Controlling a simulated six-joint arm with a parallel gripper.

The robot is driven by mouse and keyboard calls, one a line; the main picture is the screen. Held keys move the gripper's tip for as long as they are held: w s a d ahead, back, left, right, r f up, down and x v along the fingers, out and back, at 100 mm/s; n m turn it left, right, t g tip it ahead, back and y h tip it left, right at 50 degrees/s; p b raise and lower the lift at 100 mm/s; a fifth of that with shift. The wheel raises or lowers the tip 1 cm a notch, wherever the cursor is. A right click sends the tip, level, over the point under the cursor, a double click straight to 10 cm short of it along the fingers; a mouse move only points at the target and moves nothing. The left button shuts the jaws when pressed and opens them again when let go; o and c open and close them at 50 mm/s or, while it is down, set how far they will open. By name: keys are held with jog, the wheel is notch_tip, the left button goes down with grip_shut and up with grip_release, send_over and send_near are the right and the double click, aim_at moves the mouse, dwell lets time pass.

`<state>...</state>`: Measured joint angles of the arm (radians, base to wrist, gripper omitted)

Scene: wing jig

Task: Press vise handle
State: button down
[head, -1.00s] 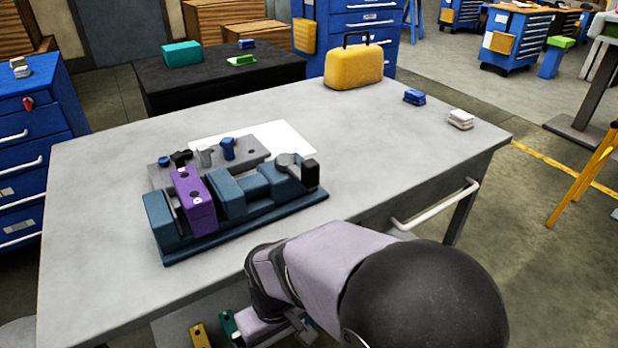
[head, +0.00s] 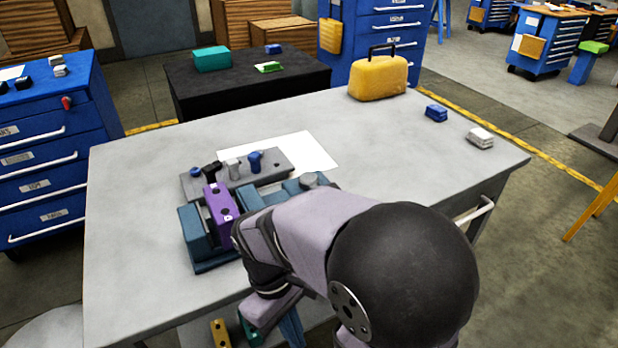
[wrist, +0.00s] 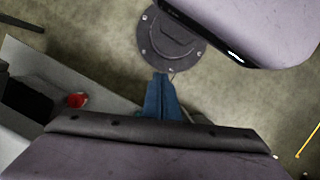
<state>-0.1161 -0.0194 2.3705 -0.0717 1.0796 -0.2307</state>
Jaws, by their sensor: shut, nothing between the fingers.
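The teal vise (head: 196,231) sits near the front of the grey workbench, with a purple block (head: 219,203) between its jaws. The vise's right part is mostly covered by my arm in the head view, and its handle end is hidden there. My gripper (wrist: 161,98) shows blue fingers, shut and empty, in the wrist view. It points down over the floor, apart from the vise. In the head view my arm bends across the bench's front edge. The vise is not visible in the wrist view.
A grey fixture plate (head: 272,170) with small pegs lies behind the vise, by a white sheet (head: 309,152). A yellow case (head: 379,78), a blue block (head: 436,113) and a whitish stack (head: 480,138) stand farther back. A yellow block (head: 220,332) sits below the front edge. The bench's left side is clear.

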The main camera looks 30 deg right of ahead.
notch_tip(320, 180, up, 15)
jog(key=w+d+n+g+h+p, duration=0.1)
jog(key=w+n+g+h+p, duration=0.15)
jog(key=n+h+p, duration=0.55)
jog(key=w+a+r+n+t+h+p, duration=0.1)
jog(key=w+r+n+t+p, duration=0.1)
jog(key=w+r, duration=0.1)
jog(key=w+a+r+n+t+h+p, duration=0.1)
jog(key=w+a+r+h+p, duration=0.1)
jog(key=w+r, duration=0.1)
jog(key=w+a+r+n+t+h+p, duration=0.2)
jog(key=w+p, duration=0.1)
jog(key=w, duration=0.1)
jog(key=shift+w+r+n+t, duration=0.2)
jog(key=shift+r+n+t, duration=0.1)
jog(key=shift+r+t, duration=0.1)
jog(key=shift+d, duration=0.15)
jog(key=r+p+x, duration=0.1)
jog(key=p+x, duration=0.2)
jog(key=x, duration=1)
jog(key=shift+d, duration=0.55)
jog(key=shift+s+r, duration=0.1)
jog(key=shift+s+d, duration=0.1)
jog(key=shift+d, duration=0.05)
